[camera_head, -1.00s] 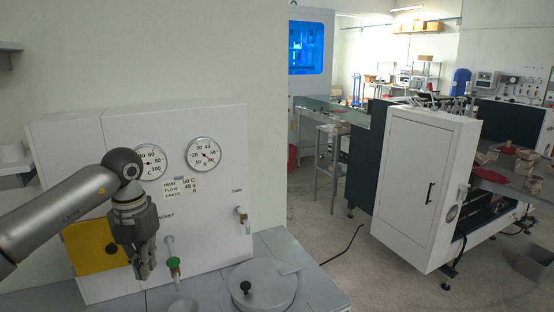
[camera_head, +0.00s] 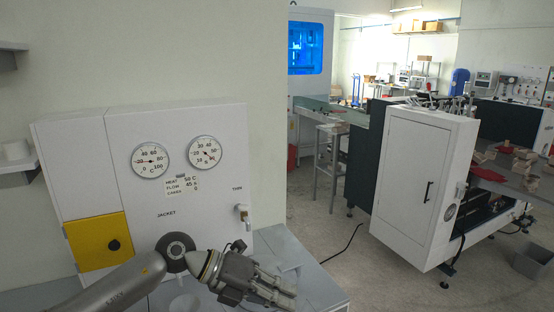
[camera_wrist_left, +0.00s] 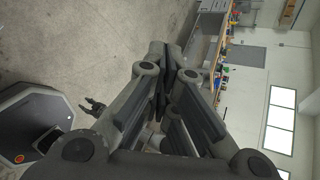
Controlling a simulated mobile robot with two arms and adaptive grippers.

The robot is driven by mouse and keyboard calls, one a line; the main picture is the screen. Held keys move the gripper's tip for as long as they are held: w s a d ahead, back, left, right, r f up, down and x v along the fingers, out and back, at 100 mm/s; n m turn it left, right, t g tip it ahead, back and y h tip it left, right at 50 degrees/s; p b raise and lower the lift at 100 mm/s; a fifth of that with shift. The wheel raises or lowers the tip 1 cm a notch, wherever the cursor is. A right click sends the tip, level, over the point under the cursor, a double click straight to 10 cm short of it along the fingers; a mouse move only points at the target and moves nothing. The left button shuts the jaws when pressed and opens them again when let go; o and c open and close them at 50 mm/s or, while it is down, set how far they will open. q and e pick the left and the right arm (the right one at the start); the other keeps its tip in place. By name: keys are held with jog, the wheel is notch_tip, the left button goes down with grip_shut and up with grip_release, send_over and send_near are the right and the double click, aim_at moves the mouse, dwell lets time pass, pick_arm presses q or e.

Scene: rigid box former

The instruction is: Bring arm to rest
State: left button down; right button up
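My left gripper (camera_head: 274,291) is low in the head view, in front of the white panel cabinet (camera_head: 205,215), pointing right over the grey counter (camera_head: 318,283). In the left wrist view its fingers (camera_wrist_left: 166,52) come together at the tips with nothing seen between them, so it looks shut and empty. A small dark gripper, which I take as my right one (camera_wrist_left: 88,104), shows far off at the left of the wrist view, with its two fingers apart and empty. It is not in the head view.
The cabinet carries two round dials (camera_head: 151,160) and a yellow plate (camera_head: 98,242). A white machine door (camera_head: 415,180) stands to the right. A grey bin (camera_head: 532,262) is on the floor at far right. Open floor (camera_head: 325,225) lies between cabinet and machine.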

pick_arm(q)
jog(key=s+d+r+n+t+h, duration=0.1)
jog(key=s+d+r+n+h, duration=0.1)
jog(key=d+r+h, duration=0.3)
notch_tip(320, 180, up, 5)
jog(key=w+a+n+t+h, duration=0.2)
jog(key=n+t, duration=0.7)
jog(key=w+a+f+n+t+y, duration=0.35)
jog(key=a+n+t+y, duration=0.55)
jog(key=n, duration=0.5)
jog(key=s+a+f+n+g+y, duration=0.3)
jog(key=a+f+n+y, duration=0.55)
jog(key=f, duration=0.35)
jog(key=s+a+f+n+g+y, duration=0.15)
jog(key=s+a+f+g, duration=0.35)
jog(key=s+f, duration=0.7)
jog(key=s+a+f+n+g, duration=0.25)
jog(key=s+f+g, duration=0.5)
jog(key=s, duration=0.75)
notch_tip(320, 180, down, 28)
jog(key=s+r+g+b, duration=0.1)
jog(key=g+b, duration=0.1)
jog(key=s+a+f+b, duration=0.2)
jog(key=s+f, duration=1.5)
jog(key=f, duration=0.1)
jog(key=shift+a+f+g, duration=0.35)
